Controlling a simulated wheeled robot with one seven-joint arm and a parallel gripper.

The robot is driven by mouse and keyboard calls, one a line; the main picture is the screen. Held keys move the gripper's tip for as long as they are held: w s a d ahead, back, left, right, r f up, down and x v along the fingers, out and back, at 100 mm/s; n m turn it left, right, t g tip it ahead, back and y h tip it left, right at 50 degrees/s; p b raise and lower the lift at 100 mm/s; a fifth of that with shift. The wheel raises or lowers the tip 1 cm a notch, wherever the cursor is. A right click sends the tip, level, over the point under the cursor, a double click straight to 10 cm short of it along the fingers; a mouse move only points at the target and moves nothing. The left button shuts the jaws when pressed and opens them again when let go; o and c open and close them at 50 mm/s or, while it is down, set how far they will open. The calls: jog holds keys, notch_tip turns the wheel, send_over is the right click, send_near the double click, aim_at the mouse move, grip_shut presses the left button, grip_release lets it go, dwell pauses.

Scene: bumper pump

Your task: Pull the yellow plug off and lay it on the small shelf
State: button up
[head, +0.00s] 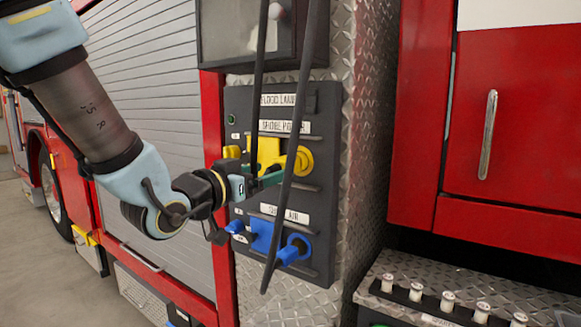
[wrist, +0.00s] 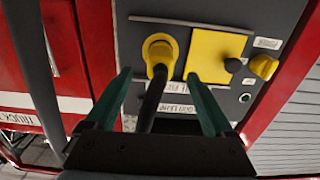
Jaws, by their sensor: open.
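The yellow plug (head: 303,160) sits in the grey panel, right of a yellow plate (head: 267,152). In the wrist view, which is turned upside down, the plug (wrist: 158,50) has a black cable running from it between my fingers. My gripper (head: 265,183) is open, with its green fingertips in front of the panel, one on either side of the plug and cable as seen in the wrist view (wrist: 159,77). Any gap to the plug is hard to judge. A thin grey ledge (head: 306,188) runs just below the plug; I cannot tell whether it is the small shelf.
A dark hose (head: 294,150) hangs in front of the panel, close to my gripper. A blue plug (head: 294,250) and blue plate are below. A red cabinet (head: 510,130) stands right. A metal step (head: 385,270) at lower right carries a row of white-topped pieces.

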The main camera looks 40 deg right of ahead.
aim_at(278, 168)
jog(key=shift+d, duration=0.1)
jog(key=b+x, duration=0.1)
jog(key=x, duration=0.5)
jog(key=shift+w+d+f+b, duration=0.1)
jog(key=shift+d+b, duration=0.2)
jog(key=shift+d, duration=0.05)
jog(key=shift+x, duration=1.05)
jog(key=shift+b, duration=0.65)
jog(key=shift+c, duration=0.3)
grip_shut()
dwell(0.3)
jog(key=shift+a, duration=0.15)
jog(key=shift+v, duration=2.85)
